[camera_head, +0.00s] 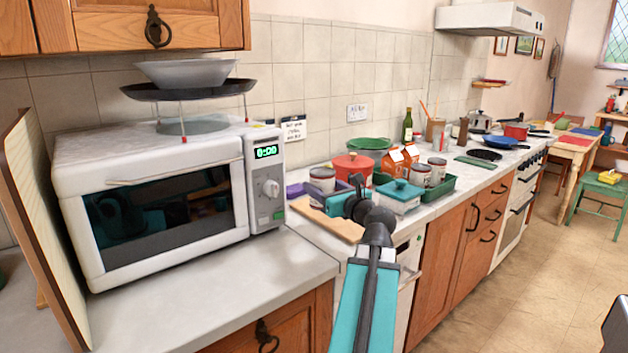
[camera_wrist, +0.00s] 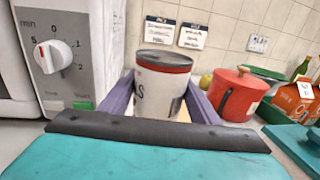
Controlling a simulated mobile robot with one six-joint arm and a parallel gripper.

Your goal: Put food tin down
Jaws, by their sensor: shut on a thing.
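The food tin (camera_wrist: 162,88) is white with a red band, dark lettering and a grey top. It stands upright between the two purple fingers of my gripper (camera_wrist: 158,98) in the wrist view, and the gripper is shut on it. In the head view the tin (camera_head: 322,179) shows beside the microwave, with my gripper (camera_head: 327,192) around it. A light wooden board (camera_head: 326,221) lies on the counter below. I cannot tell whether the tin's base touches the board, because my gripper hides it in the wrist view.
The microwave (camera_head: 150,205) stands close on the left. A red pot (camera_head: 353,167) is behind and right of the tin. A green tray (camera_head: 440,189) holds more tins, and a white box with a teal lid (camera_head: 398,199) is near it. Bare counter (camera_head: 215,285) lies before the microwave.

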